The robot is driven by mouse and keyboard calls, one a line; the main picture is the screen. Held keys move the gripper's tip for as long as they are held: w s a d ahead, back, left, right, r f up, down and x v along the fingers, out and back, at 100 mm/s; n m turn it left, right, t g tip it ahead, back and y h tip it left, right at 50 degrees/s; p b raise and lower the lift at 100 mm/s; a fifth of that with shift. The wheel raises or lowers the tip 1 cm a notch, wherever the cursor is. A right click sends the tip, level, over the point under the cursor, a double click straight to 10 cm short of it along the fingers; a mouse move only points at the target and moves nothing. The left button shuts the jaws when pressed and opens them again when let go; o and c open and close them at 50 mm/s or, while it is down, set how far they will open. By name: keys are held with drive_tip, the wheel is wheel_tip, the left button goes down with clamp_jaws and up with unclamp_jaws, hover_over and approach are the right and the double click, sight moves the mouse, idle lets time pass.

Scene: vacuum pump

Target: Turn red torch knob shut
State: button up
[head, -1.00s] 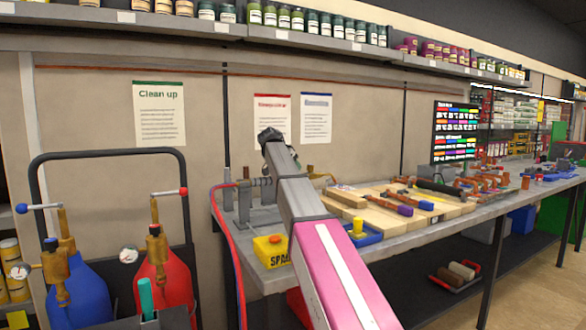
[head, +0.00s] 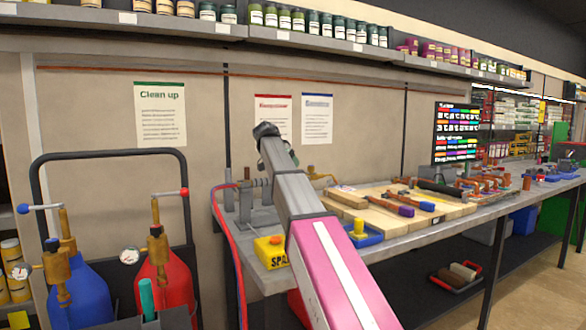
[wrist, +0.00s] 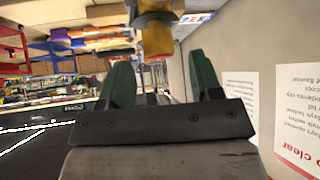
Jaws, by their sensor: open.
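The red torch knob cannot be picked out for certain. A red hose (head: 230,262) runs up the left end of the bench to a grey stand (head: 245,205), where small fittings are too small to tell apart. My gripper shows as a dark end (head: 266,131) in the head view, above the bench and in front of the wall posters. In the wrist view my gripper (wrist: 162,78) is open, with two green fingers apart and no knob visible between them. A yellow-brown part (wrist: 155,36) shows beyond the fingers; I cannot tell what it is.
A cart with a blue cylinder (head: 82,295) and a red cylinder (head: 168,280) stands left of the bench. A wall poster (wrist: 292,115) is close on the right in the wrist view.

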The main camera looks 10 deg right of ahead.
drive_tip(key=v, duration=0.7)
drive_tip(key=shift+s+a, duration=0.1)
